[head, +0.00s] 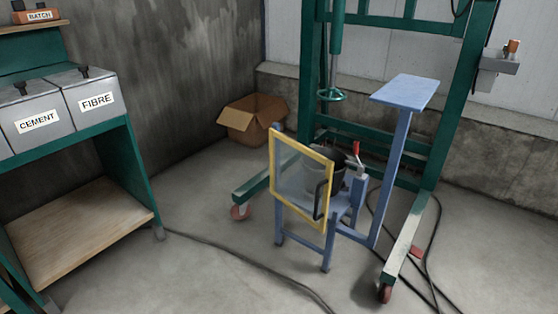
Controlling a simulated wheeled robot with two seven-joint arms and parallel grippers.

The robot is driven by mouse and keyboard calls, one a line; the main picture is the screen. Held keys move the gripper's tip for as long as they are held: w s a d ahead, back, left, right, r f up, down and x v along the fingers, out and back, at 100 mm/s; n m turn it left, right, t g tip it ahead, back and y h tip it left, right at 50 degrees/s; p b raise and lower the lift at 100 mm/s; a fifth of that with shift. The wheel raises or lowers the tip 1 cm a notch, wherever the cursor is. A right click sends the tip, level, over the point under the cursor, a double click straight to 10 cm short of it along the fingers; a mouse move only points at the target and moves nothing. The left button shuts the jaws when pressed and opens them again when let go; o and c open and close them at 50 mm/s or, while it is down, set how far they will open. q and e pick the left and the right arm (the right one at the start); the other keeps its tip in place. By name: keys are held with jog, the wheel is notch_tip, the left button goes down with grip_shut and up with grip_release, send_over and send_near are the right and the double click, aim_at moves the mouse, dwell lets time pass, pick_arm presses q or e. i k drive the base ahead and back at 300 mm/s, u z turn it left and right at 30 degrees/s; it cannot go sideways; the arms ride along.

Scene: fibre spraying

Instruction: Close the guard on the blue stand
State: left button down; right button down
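The blue stand (350,212) stands on the floor right of centre, with a black and grey bucket (326,170) on its low platform. The guard (291,200) is a clear panel in a yellow frame, with a dark handle (320,200) near its right edge. Its left edge is by a short blue post, and it stands upright in front of the bucket. Its handle edge is apart from the blue post with a red-handled lever (357,152), so the guard looks open. The exact angle is hard to tell. Neither of my grippers is in view.
A green wheeled frame (450,110) stands behind and around the stand. Its green handwheel (331,95) hangs above. A cardboard box (252,118) is behind left. A green bench (125,165) with cement and fibre bins stands left. Black cables (240,255) cross the floor.

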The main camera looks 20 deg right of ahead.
aim_at(321, 227)
jog(key=z, duration=0.3)
jog(key=i, duration=0.95)
jog(key=z, duration=0.6)
